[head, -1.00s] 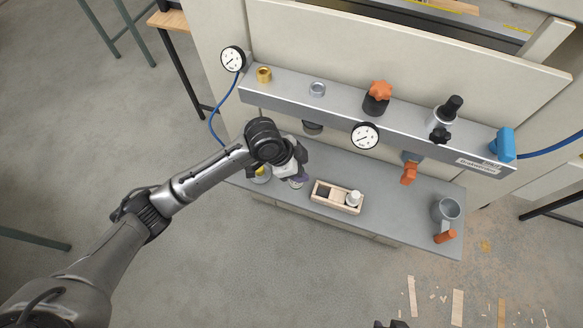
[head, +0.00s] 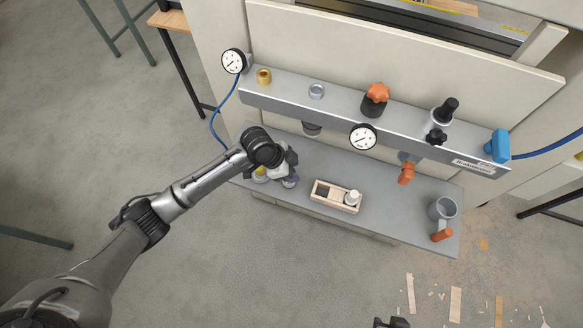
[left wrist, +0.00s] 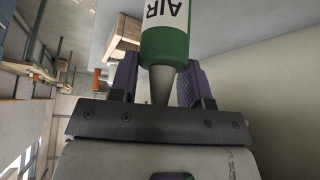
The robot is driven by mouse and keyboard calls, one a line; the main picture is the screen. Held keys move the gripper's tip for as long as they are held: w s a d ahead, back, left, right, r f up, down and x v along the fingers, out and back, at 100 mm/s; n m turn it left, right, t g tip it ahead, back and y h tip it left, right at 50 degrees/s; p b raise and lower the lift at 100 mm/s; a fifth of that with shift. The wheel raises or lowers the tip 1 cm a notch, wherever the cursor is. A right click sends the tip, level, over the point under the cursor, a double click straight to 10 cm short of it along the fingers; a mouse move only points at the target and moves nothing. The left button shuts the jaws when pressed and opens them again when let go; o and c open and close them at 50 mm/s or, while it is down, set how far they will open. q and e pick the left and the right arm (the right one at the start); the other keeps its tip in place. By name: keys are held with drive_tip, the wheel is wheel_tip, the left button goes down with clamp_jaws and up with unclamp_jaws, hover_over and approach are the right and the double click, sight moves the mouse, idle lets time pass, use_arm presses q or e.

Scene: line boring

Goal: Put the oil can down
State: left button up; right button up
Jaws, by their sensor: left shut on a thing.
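My left gripper (head: 287,181) is over the left part of the grey shelf (head: 400,203). In the left wrist view its purple fingers (left wrist: 160,82) are shut on the oil can (left wrist: 165,44), a green bottle with a white label reading "AIR" and a grey cone-shaped tip. The tip points toward the gripper's palm. In the head view the gripper and wrist hide most of the can, and I cannot tell whether it touches the shelf. A dark part, perhaps of my right gripper (head: 391,323), shows at the bottom edge; its jaws cannot be made out.
A wooden box (head: 322,198) with a white-topped item stands right of the gripper. The manifold rail (head: 330,107) with gauges and knobs overhangs behind.

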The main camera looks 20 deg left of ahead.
use_arm(q)
drive_tip(key=shift+f, duration=0.15)
drive_tip(key=o, duration=1)
drive_tip(key=b+v, duration=0.1)
drive_tip(key=v, duration=1.1)
drive_tip(key=shift+b, duration=0.3)
